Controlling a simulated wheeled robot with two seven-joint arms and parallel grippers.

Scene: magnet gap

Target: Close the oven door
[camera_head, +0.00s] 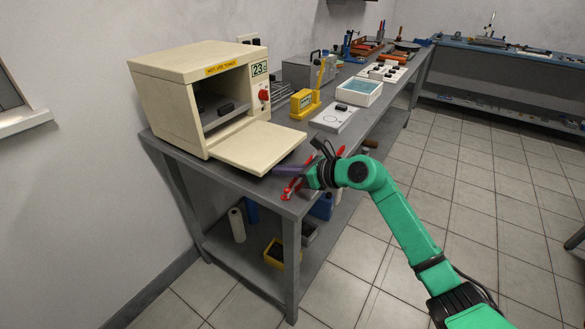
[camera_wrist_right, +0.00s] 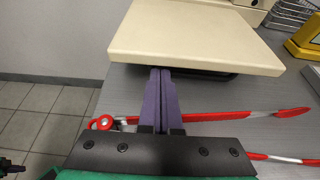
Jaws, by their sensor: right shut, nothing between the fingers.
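A cream oven (camera_head: 190,97) stands on the grey bench at the left. Its door (camera_head: 252,147) is folded down flat, and the cavity is open with a small black item (camera_head: 226,108) inside. My right gripper (camera_head: 277,170) is just in front of the door's free edge, low over the bench. In the right wrist view its purple fingers (camera_wrist_right: 161,95) are pressed together and empty, with the tips at or just under the edge of the door (camera_wrist_right: 195,40). I cannot tell whether they touch it.
A red-handled tool (camera_wrist_right: 210,116) lies on the bench under my right gripper.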

